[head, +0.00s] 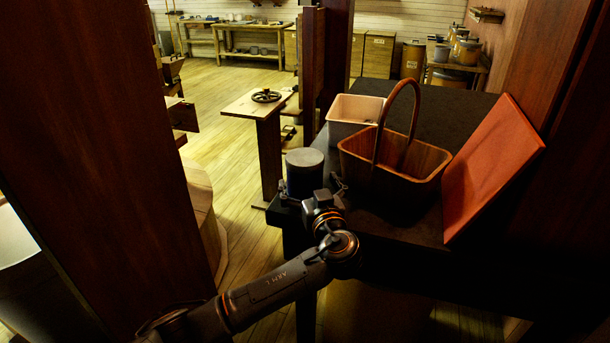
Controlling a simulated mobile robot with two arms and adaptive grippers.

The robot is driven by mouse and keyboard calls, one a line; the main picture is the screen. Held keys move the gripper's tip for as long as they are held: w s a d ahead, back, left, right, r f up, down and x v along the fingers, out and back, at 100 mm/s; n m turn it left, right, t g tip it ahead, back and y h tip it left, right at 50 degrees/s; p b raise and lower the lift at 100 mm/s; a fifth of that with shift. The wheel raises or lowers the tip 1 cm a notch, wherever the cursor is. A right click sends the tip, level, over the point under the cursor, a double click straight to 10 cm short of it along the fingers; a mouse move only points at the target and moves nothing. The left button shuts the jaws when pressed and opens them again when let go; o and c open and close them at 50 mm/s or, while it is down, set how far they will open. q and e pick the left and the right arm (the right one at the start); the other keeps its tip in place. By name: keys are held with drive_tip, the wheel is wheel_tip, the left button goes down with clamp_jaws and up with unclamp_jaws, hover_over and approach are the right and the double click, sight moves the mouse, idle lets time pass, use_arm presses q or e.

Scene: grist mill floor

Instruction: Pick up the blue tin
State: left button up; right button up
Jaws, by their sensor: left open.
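A dark grey-blue cylinder, which looks like the blue tin (304,170), stands upright at the left edge of the black table (451,110). My left gripper (311,187) is open at the near side of the tin, with one finger to its left and one to its right. The gripper and wrist hide the tin's lower part. I cannot tell whether the fingers touch it. My right gripper is not in view.
A wooden basket (428,160) with a tall handle stands just right of the tin. A cream bin (352,108) is behind, and a tilted red-brown board (490,170) is at right. A thick wooden post (100,130) rises at left.

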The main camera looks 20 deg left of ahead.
use_arm(q)
drive_tip(key=x, duration=0.3)
drive_tip(key=shift+w+a+p, duration=0.1)
drive_tip(key=shift+w+p, duration=0.15)
drive_tip(key=shift+p, duration=0.15)
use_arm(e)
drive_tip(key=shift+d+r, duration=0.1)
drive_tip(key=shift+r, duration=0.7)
use_arm(q)
drive_tip(key=shift+c, duration=0.4)
drive_tip(key=shift+r, duration=0.1)
drive_tip(key=c, duration=1.4)
drive_tip(key=shift+r, duration=0.15)
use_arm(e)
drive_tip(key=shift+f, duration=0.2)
